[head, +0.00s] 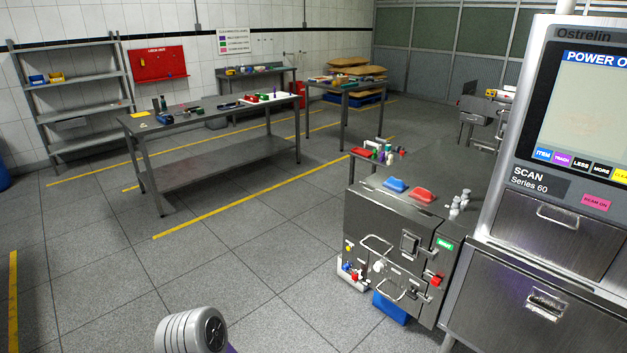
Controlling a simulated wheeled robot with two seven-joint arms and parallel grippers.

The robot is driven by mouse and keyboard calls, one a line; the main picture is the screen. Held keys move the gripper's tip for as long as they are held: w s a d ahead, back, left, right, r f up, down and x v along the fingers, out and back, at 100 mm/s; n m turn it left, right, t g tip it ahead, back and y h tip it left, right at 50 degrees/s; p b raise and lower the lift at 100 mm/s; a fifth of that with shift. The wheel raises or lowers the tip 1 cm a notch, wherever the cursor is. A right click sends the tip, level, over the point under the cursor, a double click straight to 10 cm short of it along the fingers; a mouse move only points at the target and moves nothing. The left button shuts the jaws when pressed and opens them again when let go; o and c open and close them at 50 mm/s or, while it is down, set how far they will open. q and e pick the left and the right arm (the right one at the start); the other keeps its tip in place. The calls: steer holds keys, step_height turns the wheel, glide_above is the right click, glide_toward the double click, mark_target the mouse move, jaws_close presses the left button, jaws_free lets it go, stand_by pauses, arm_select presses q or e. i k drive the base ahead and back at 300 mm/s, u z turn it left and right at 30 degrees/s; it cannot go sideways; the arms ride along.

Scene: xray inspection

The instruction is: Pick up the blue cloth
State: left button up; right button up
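I cannot make out a blue cloth for certain. A small blue item (395,184) lies on the steel cabinet top beside a red tray (421,194); it looks more like a shallow tray than a cloth. Small items on the long steel table are too small to tell apart, including a dark bluish one (228,106). Neither of my grippers shows; only a rounded grey-white part, likely of my own arm, shows at the bottom edge.
The long steel table (215,160) stands at the left middle, with shelving (75,82) behind it. The steel cabinet (392,240) and scanner machine (560,190) stand at the right. A blue bin (391,307) sits low by the cabinet. The grey floor between is clear.

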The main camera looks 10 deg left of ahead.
mark_target(398, 185)
steer(key=u, duration=1.05)
steer(key=i, duration=2.9)
steer(key=z, duration=2.8)
